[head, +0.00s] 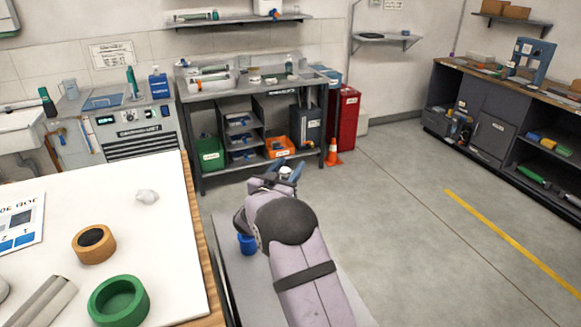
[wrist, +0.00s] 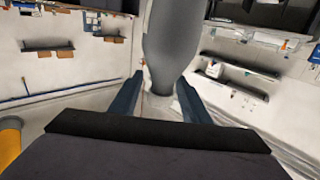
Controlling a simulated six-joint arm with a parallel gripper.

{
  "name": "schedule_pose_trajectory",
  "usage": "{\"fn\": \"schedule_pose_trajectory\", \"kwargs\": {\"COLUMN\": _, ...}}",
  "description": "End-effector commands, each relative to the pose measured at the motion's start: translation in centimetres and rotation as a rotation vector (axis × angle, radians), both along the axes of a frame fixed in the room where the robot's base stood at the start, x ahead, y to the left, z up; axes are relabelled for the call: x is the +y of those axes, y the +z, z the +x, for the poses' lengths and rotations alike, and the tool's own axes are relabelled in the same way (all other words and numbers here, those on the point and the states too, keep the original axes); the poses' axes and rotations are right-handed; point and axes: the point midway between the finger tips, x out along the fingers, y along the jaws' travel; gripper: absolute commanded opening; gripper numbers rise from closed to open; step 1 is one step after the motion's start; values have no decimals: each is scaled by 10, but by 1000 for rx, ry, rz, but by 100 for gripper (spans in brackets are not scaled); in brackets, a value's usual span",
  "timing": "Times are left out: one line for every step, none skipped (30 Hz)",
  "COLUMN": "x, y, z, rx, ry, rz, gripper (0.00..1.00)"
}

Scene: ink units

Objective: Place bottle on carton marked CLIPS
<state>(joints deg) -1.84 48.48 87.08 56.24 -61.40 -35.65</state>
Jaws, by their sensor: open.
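My gripper (head: 287,172) is open in the head view, beyond my grey arm, at the lower middle. In the wrist view its two dark blue fingers (wrist: 160,97) stand apart. A smooth grey shape (wrist: 172,35) narrows toward the gap between them; I cannot tell what it is, nor whether it touches them. I cannot pick out a carton marked CLIPS or the task's bottle. A small blue item (head: 246,244) is partly hidden behind my arm, on a grey surface. A blue container (head: 158,86) and dark green bottle-like things (head: 47,101) stand at the back left.
Behind stand a workbench (head: 245,88), red cabinet (head: 343,125) and orange cone (head: 333,153). The right floor is clear.

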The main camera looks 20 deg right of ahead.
Motion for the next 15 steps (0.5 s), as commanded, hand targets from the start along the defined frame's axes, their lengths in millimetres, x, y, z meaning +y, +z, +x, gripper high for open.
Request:
{"fn": "schedule_pose_trajectory", "kwargs": {"x": 6, "y": -1, "z": -4, "rx": 0, "ry": 3, "rz": 0, "gripper": 43}}
{"fn": "schedule_pose_trajectory", "kwargs": {"x": 9, "y": -1, "z": -7, "rx": -1, "ry": 3, "rz": 1, "gripper": 43}}
{"fn": "schedule_pose_trajectory", "kwargs": {"x": 13, "y": -2, "z": -11, "rx": 0, "ry": 3, "rz": 0, "gripper": 43}}
{"fn": "schedule_pose_trajectory", "kwargs": {"x": 17, "y": -2, "z": -15, "rx": -1, "ry": 4, "rz": -1, "gripper": 43}}
{"fn": "schedule_pose_trajectory", "kwargs": {"x": 21, "y": -2, "z": -19, "rx": -1, "ry": 4, "rz": -1, "gripper": 43}}
{"fn": "schedule_pose_trajectory", "kwargs": {"x": 26, "y": -2, "z": -24, "rx": 0, "ry": 5, "rz": 0, "gripper": 43}}
{"fn": "schedule_pose_trajectory", "kwargs": {"x": 30, "y": -2, "z": -28, "rx": 0, "ry": 4, "rz": 0, "gripper": 43}}
{"fn": "schedule_pose_trajectory", "kwargs": {"x": 30, "y": 4, "z": -29, "rx": -6, "ry": 1, "rz": 0, "gripper": 43}}
{"fn": "schedule_pose_trajectory", "kwargs": {"x": 29, "y": 14, "z": -28, "rx": -8, "ry": 1, "rz": 1, "gripper": 43}}
{"fn": "schedule_pose_trajectory", "kwargs": {"x": 28, "y": 20, "z": -28, "rx": -8, "ry": 1, "rz": 1, "gripper": 43}}
{"fn": "schedule_pose_trajectory", "kwargs": {"x": 28, "y": 25, "z": -28, "rx": -8, "ry": 0, "rz": 1, "gripper": 43}}
{"fn": "schedule_pose_trajectory", "kwargs": {"x": 28, "y": 32, "z": -28, "rx": -6, "ry": 0, "rz": 1, "gripper": 43}}
{"fn": "schedule_pose_trajectory", "kwargs": {"x": 28, "y": 36, "z": -28, "rx": -6, "ry": 0, "rz": 2, "gripper": 43}}
{"fn": "schedule_pose_trajectory", "kwargs": {"x": 28, "y": 41, "z": -28, "rx": -5, "ry": 0, "rz": 1, "gripper": 43}}
{"fn": "schedule_pose_trajectory", "kwargs": {"x": 28, "y": 47, "z": -28, "rx": -6, "ry": 0, "rz": 1, "gripper": 43}}
